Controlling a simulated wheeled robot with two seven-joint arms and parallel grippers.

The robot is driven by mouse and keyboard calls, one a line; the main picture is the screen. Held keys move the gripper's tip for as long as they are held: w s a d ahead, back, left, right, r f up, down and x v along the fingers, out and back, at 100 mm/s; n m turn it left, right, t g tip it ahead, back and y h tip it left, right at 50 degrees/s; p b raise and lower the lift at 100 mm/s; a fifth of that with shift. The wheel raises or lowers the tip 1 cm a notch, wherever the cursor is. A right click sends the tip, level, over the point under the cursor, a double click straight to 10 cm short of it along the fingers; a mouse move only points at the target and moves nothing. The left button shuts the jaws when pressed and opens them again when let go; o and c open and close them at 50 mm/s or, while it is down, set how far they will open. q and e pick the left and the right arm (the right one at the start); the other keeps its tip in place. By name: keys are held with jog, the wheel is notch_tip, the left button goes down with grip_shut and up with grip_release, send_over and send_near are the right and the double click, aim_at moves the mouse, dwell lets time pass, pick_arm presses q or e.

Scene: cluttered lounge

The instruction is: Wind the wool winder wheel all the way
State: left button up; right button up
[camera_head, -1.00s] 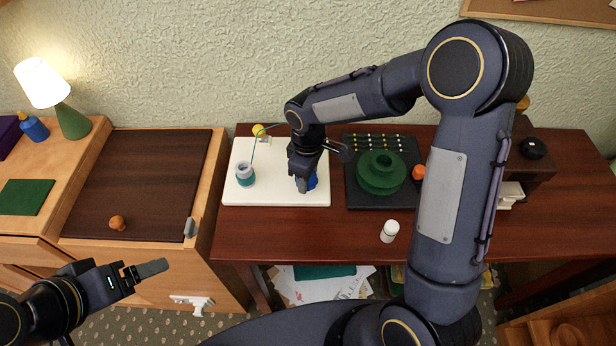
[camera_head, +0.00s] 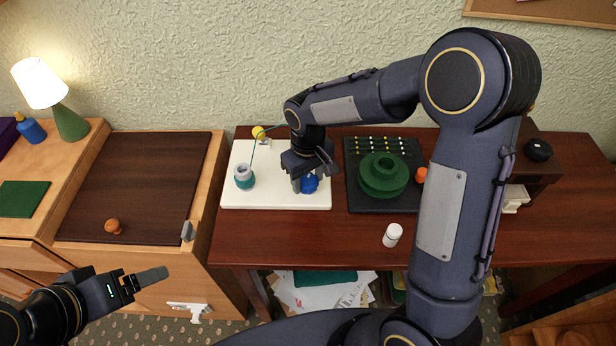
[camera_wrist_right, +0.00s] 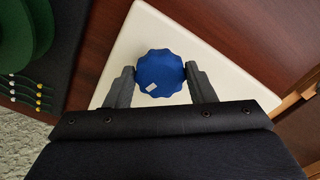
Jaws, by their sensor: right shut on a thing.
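The winder is a white board (camera_head: 275,198) on the red-brown desk. It carries a blue scalloped wheel (camera_head: 309,184) on its right and a pale spool with teal wool (camera_head: 244,177) on its left. A teal strand rises from the spool past a yellow piece (camera_head: 259,132) at the back edge. My right gripper (camera_head: 303,184) reaches down over the board, partly hiding the wheel. In the right wrist view its fingers are on opposite sides of the blue wheel (camera_wrist_right: 160,73), which has a small white mark. My left gripper (camera_head: 152,275) is off to the left, away from the winder.
Right of the board is a black tray (camera_head: 357,199) with a green stepped round piece (camera_head: 383,175) and several small pegs. A white bottle (camera_head: 392,235) stands near the desk front. A dark panel with an orange knob (camera_head: 113,227) is at left.

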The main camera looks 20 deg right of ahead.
aim_at(308, 181)
dwell(0.3)
jog(key=o, duration=1)
jog(key=shift+c, duration=0.2)
jog(key=shift+r, duration=0.1)
notch_tip(308, 181, up, 8)
jog(key=shift+f, duration=0.15)
